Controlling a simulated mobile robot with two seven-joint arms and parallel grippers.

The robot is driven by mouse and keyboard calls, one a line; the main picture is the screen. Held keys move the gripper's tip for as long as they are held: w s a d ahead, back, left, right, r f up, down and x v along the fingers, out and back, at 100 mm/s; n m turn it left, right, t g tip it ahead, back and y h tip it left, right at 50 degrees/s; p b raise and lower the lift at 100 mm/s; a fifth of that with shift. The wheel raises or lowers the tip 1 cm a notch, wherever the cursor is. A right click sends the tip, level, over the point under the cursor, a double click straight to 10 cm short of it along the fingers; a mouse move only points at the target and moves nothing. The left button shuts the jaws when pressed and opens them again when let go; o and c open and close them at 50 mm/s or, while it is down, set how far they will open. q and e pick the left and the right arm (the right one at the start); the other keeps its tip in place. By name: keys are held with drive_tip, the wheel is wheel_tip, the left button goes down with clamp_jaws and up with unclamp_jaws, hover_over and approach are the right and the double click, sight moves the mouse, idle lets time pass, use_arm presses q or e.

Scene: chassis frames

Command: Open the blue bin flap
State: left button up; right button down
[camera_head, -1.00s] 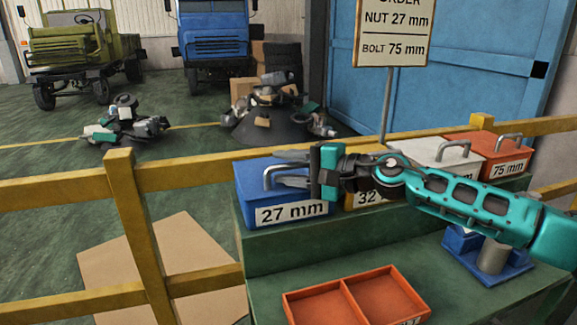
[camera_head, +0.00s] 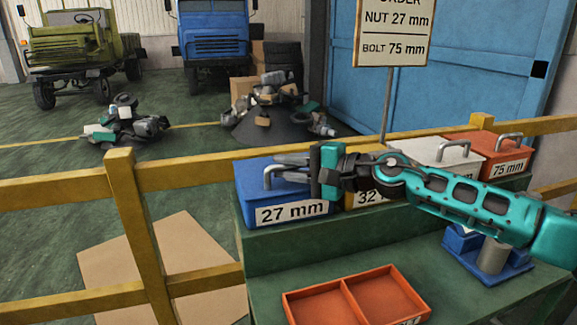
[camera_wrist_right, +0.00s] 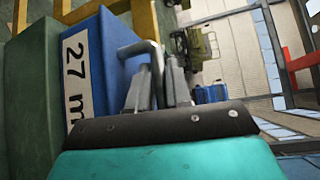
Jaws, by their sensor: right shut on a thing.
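The blue bin (camera_head: 248,194) with the "27 mm" label stands at the left end of the raised green shelf, its flap (camera_head: 249,170) looking closed. A grey bar handle (camera_head: 268,178) rises from the flap. My right gripper (camera_head: 283,168) reaches in from the right above the flap and is shut on the handle. In the right wrist view the gripper fingers (camera_wrist_right: 157,90) are around the handle (camera_wrist_right: 135,48), next to the blue bin (camera_wrist_right: 103,60). My left gripper is not in view.
A yellow bin (camera_head: 358,197), a white bin (camera_head: 440,152) and a red bin (camera_head: 487,143) stand along the shelf to the right. An orange two-part tray (camera_head: 313,308) lies in front on the green bench. A yellow rail (camera_head: 190,176) runs behind.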

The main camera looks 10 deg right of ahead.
drive_tip(key=shift+w+r+p, duration=0.1)
drive_tip(key=shift+r+p, duration=0.5)
drive_tip(key=shift+p, duration=0.1)
drive_tip(key=shift+w+r+m+h+p, duration=0.1)
drive_tip(key=shift+r+m+h+p, duration=0.25)
drive_tip(key=shift+p, duration=0.35)
drive_tip(key=r+p, duration=0.1)
drive_tip(key=w+r+m+g+p, duration=0.1)
drive_tip(key=p, duration=0.1)
drive_tip(key=shift+w+a+r+h, duration=0.1)
drive_tip(key=shift+a+r+h, duration=0.05)
drive_tip(key=shift+h, duration=0.2)
drive_tip(key=shift+w+r+g, duration=0.25)
drive_tip(key=shift+r+g, duration=0.05)
drive_tip(key=w+r+m+g, duration=0.1)
drive_tip(key=w+r+m+g+h, duration=0.1)
drive_tip(key=w+r, duration=0.1)
drive_tip(key=shift+w+a+r+g+h+p, duration=0.1)
drive_tip(key=shift+w+a+g+h+p, duration=0.05)
drive_tip(key=shift+a+g+h+p, duration=0.2)
